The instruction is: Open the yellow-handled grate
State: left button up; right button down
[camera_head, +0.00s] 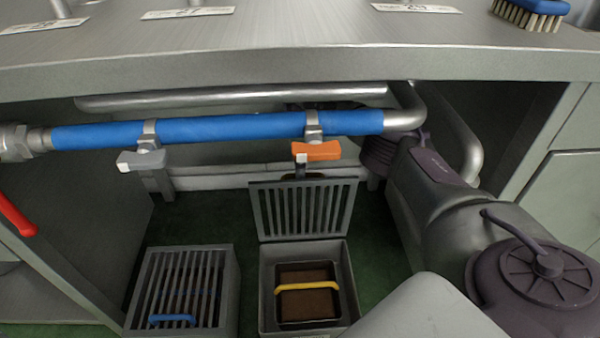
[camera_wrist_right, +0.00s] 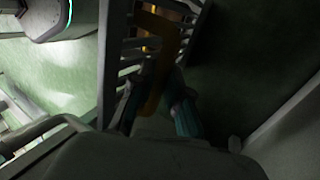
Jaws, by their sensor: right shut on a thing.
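The raised grate (camera_head: 303,208) stands nearly upright at the back edge of its open box (camera_head: 348,285) in the head view. Its slats (camera_wrist_right: 112,50) also show in the wrist view. In that view my right gripper (camera_wrist_right: 157,100) is shut on the grate's yellow handle (camera_wrist_right: 160,62), on the grate's far side. The head view shows my right arm reaching in from the right; the fingers are not clear there. Inside the box is a dark tray with brown content (camera_head: 308,302) and a yellow bar (camera_head: 307,286) across it. My left gripper is not in view.
A second box with a closed, blue-handled grate (camera_head: 185,280) stands to the left. A blue-sleeved pipe (camera_head: 230,128) with a white valve handle (camera_head: 141,160) and an orange one (camera_head: 316,151) crosses above. The metal worktop (camera_head: 300,60) overhangs. A red handle (camera_head: 16,214) is at far left.

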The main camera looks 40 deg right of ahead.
jog(key=shift+s+d+f, duration=0.1)
jog(key=shift+s+f, duration=0.05)
jog(key=shift+f, duration=0.15)
jog(key=c, duration=1.6)
grip_release()
jog(key=o, duration=0.5)
jog(key=shift+c, duration=0.2)
jog(key=shift+r, duration=0.1)
jog(key=shift+w+r, duration=0.1)
jog(key=shift+w, duration=0.1)
